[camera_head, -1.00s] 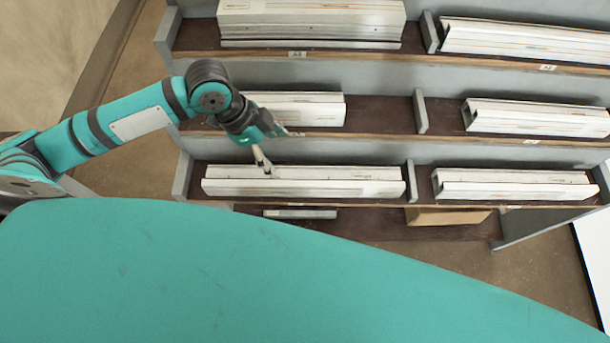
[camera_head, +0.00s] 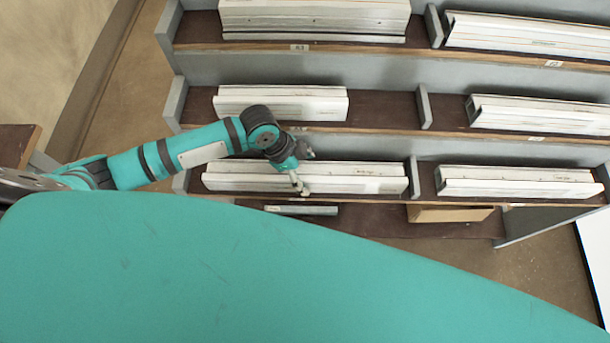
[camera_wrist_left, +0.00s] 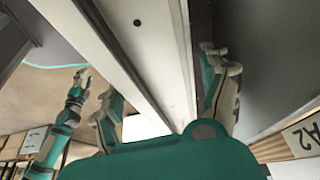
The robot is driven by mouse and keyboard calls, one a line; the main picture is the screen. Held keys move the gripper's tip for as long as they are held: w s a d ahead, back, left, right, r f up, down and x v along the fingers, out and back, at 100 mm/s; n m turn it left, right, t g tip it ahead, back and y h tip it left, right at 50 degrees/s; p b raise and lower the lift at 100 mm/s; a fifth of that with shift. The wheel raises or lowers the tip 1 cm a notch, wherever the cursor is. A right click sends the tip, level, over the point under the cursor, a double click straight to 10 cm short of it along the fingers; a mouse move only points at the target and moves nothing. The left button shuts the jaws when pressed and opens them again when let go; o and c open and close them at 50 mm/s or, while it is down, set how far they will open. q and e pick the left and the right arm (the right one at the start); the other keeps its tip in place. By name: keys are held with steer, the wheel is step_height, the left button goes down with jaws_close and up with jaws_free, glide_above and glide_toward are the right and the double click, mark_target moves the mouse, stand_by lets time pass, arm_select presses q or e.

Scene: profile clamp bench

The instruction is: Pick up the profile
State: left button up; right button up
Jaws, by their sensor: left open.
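Long white profiles lie on the shelves of a rack. In the head view, my left gripper (camera_head: 301,186) is at the front edge of the lower-left profile (camera_head: 235,181), near its middle. In the left wrist view, my left gripper (camera_wrist_left: 165,97) is open, with one finger on each side of a pale profile (camera_wrist_left: 132,56) with a dark hole. I cannot tell whether the fingers touch it. At the left of the wrist view is another teal arm with a small gripper (camera_wrist_left: 82,76), which seems to be my right one; its jaws are too small to judge.
More profiles lie at the lower right (camera_head: 515,183), on the middle shelf (camera_head: 282,104) and on the upper shelf (camera_head: 312,22). Grey dividers (camera_head: 424,107) separate the bays. A cardboard box (camera_head: 448,214) sits below.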

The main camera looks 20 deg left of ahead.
mark_target(302, 169)
arm_select(q)
steer(key=shift+f, duration=0.1)
steer(key=shift+c, duration=0.3)
steer(key=c, duration=1.4)
steer(key=shift+r, duration=0.2)
steer(key=shift+r, duration=0.55)
steer(key=shift+s+r, duration=0.25)
steer(key=shift+r, duration=0.3)
steer(key=shift+s+r, duration=0.2)
steer(key=shift+r, duration=0.35)
steer(key=s+r, duration=0.1)
steer(key=s, duration=1.4)
steer(key=shift+d+r, duration=0.25)
steer(key=shift+d, duration=0.1)
